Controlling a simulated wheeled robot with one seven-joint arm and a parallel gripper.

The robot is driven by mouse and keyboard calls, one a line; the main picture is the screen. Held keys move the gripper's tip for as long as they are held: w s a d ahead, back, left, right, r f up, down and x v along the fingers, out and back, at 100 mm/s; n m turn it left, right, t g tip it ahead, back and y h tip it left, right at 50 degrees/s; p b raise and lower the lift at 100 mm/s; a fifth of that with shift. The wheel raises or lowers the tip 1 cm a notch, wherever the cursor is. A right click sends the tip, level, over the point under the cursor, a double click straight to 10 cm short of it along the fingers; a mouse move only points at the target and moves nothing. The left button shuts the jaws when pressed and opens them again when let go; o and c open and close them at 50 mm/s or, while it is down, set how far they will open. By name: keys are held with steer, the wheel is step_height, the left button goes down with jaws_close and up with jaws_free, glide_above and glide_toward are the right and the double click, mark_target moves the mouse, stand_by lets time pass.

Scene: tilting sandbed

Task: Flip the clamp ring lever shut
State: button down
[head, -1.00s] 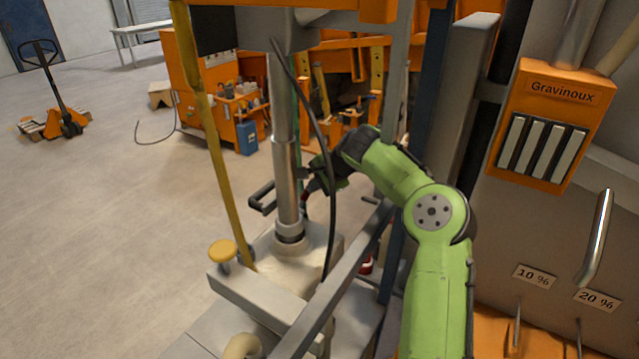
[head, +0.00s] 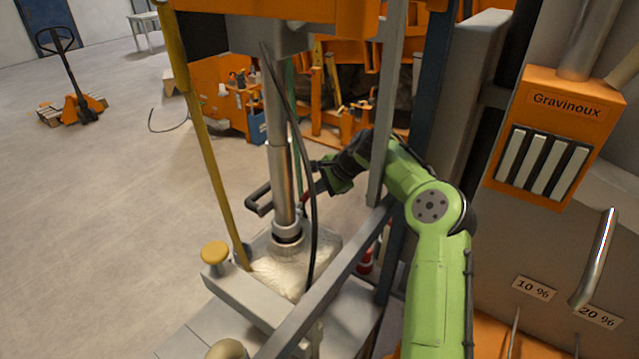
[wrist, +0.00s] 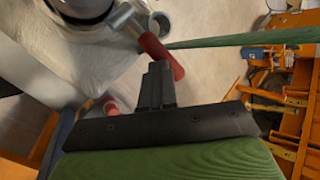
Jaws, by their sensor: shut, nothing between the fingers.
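The clamp ring (head: 287,241) sits around the foot of the metal column, above the pale bed. In the wrist view, part of the grey ring (wrist: 80,8) shows at the top left. Its lever sticks out from it with a red grip (wrist: 162,56). My gripper (wrist: 158,72) is shut, with its black fingertips right beside the red grip; I cannot tell whether they touch. In the head view, my gripper (head: 318,185) is right of the column, partly behind a dark hose. The lever is hard to make out there.
A grey frame bar (head: 330,285) crosses in front of the bed, and a yellow post (head: 208,140) stands left. A dark hose (head: 308,170) hangs by the column. A black handle (head: 258,200) juts out left. An orange switch box (head: 548,135) is at right.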

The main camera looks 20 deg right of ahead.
steer(key=shift+w+d+f+b, duration=0.1)
steer(key=shift+d+f+b, duration=0.1)
steer(key=shift+f, duration=0.3)
steer(key=shift+w+d+f+b, duration=0.1)
steer(key=shift+d+f+b, duration=0.1)
steer(key=shift+f, duration=0.3)
steer(key=shift+w, duration=0.1)
steer(key=shift+r+p, duration=0.65)
steer(key=shift+r, duration=0.15)
step_height(320, 180, up, 10)
steer(key=p, duration=0.1)
steer(key=shift+p, duration=0.3)
